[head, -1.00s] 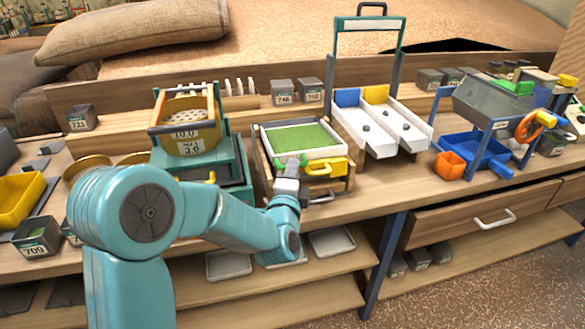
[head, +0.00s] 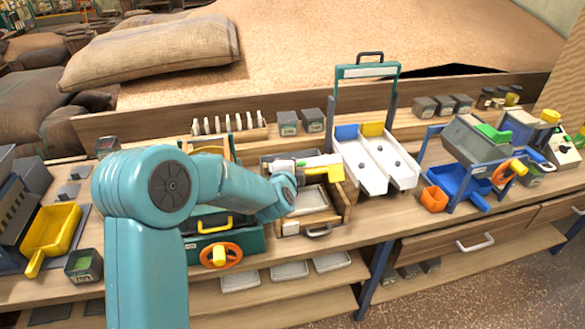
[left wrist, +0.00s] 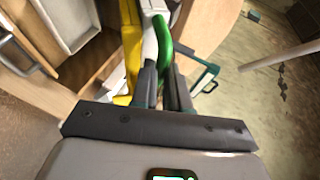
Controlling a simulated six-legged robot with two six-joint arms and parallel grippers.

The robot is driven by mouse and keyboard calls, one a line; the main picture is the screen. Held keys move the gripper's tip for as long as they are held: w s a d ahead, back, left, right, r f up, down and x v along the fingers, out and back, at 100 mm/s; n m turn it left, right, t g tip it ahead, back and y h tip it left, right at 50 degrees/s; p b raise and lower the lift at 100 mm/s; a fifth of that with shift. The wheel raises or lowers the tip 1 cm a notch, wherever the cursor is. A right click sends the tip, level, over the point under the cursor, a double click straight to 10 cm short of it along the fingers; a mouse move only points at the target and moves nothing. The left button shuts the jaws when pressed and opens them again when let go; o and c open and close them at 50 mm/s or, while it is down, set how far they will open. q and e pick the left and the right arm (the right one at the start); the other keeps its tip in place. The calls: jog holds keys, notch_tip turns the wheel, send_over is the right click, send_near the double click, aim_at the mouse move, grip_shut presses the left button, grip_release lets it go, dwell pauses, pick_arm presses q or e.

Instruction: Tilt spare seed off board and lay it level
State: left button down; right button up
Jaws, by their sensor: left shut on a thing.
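The board (head: 320,160) shows nearly edge-on in the head view, a yellow and white strip above the back of an open wooden box (head: 343,212). It is steeply tilted; its seed face is hidden. My left gripper (head: 296,164) is shut on the board's green handle (left wrist: 164,42). In the left wrist view the gripper (left wrist: 162,88) has its fingers around this handle, beside the yellow (left wrist: 130,45) and pale edges. A pale tray (head: 312,200) shows inside the box. No green seed shows there. My right gripper is not in view.
A white two-lane chute (head: 372,180) stands right of the box. A teal machine with an orange wheel (head: 220,256) stands left, partly behind my arm. A blue-framed hopper (head: 475,145) is further right. Grey trays (head: 288,271) lie on the lower shelf.

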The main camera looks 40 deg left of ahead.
pick_arm(q)
jog(key=shift+w+a+r, duration=0.15)
jog(key=shift+a+r, duration=0.05)
jog(key=shift+r, duration=0.45)
jog(key=c, duration=1.1)
grip_release()
jog(key=shift+w, duration=0.1)
jog(key=shift+f, duration=0.25)
jog(key=v, duration=1.6)
jog(key=shift+s+f+b, duration=0.1)
jog(key=shift+s+b, duration=0.1)
jog(key=shift+b, duration=0.15)
